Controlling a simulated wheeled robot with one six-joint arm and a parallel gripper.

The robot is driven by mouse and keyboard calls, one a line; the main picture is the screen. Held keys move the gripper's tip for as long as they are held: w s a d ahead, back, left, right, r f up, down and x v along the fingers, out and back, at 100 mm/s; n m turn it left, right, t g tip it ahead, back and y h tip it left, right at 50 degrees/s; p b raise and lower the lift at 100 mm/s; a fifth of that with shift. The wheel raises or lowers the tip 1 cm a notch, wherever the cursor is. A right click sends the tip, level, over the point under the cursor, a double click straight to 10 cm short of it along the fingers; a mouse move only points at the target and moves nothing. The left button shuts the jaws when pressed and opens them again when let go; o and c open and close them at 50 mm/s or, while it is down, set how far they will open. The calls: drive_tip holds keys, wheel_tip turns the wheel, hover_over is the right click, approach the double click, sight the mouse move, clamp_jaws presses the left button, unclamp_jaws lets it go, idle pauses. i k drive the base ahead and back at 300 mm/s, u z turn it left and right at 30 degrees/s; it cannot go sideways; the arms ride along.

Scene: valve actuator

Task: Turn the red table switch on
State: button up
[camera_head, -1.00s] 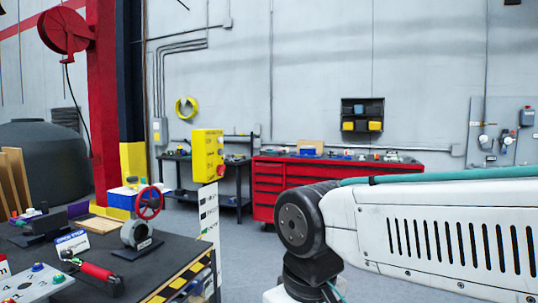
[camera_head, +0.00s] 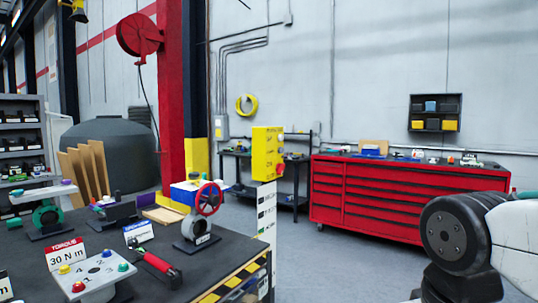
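A dark table (camera_head: 225,247) with a yellow-and-black striped edge stands at the lower left. On it is a pale control box (camera_head: 97,272) with coloured knobs, including a red one (camera_head: 78,287) at its front left corner. A red-handled tool or lever (camera_head: 157,263) lies to the right of the box. A valve with a red handwheel (camera_head: 207,199) stands near the table's right side. I cannot tell for sure which red part is the switch, or its state. My gripper is out of view; only part of my arm shows at the right.
A yellow box with buttons (camera_head: 267,153) stands on a post behind the table. A red tool cabinet (camera_head: 380,197) and a dark workbench (camera_head: 291,186) line the back wall. A red column (camera_head: 171,100) rises behind the table. Grey floor (camera_head: 340,265) is clear between table and cabinet.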

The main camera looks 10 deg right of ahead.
sight(280, 167)
drive_tip(key=k, duration=0.6)
drive_tip(key=u, duration=0.5)
drive_tip(key=i, duration=1.35)
drive_tip(key=z, duration=0.4)
